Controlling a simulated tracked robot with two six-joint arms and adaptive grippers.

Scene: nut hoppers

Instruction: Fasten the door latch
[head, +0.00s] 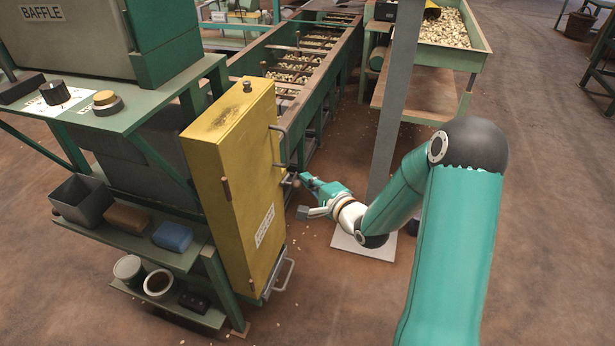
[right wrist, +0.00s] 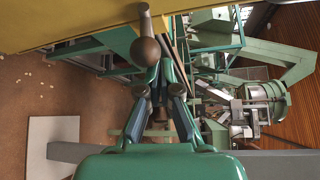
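The yellow door (head: 232,190) is an upright panel with a small white label, standing at the end of the green shelf unit. Its latch (head: 291,181) is a short lever with a round brown knob on the door's right edge. In the right wrist view the latch knob (right wrist: 145,50) hangs below the yellow panel (right wrist: 60,25), just beyond the fingertips. My right gripper (head: 306,197) is just right of the knob, fingers apart, with nothing seen between them. It also shows in the right wrist view (right wrist: 157,80). Whether it touches the knob cannot be told. My left gripper is out of view.
Two bar handles (head: 279,147) (head: 284,276) project from the door's right side. A grey post (head: 395,110) on a pale base plate (head: 362,240) stands close behind my right wrist. A shelf with a grey bin (head: 82,203) and cans is at left. Open floor lies in front.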

